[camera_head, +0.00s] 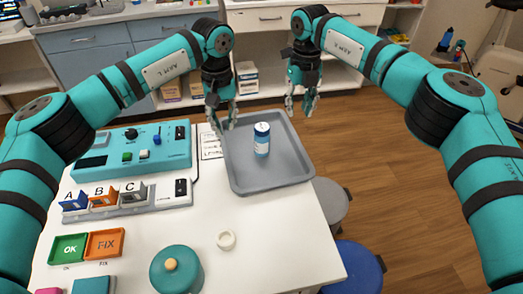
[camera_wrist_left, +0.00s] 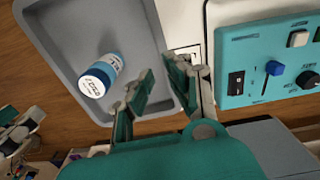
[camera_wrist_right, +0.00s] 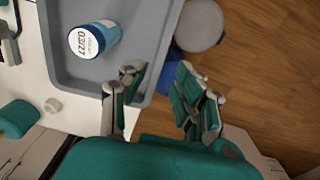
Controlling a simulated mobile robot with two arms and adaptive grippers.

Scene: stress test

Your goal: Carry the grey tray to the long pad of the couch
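The grey tray (camera_head: 285,178) lies at the far right corner of the white table. A blue and white bottle (camera_head: 262,140) stands in it. My left gripper (camera_head: 221,118) is open at the tray's left side; in the left wrist view its fingers (camera_wrist_left: 165,88) appear on either side of the tray's rim (camera_wrist_left: 160,45). My right gripper (camera_head: 301,103) is open near the tray's far right side; in the right wrist view its fingers (camera_wrist_right: 160,95) appear on either side of the rim. I cannot tell how high the fingertips are. The couch and its long pad are not in view.
A grey stool (camera_head: 332,200) and a blue stool (camera_head: 355,268) stand close on the right. Wooden floor lies beyond.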

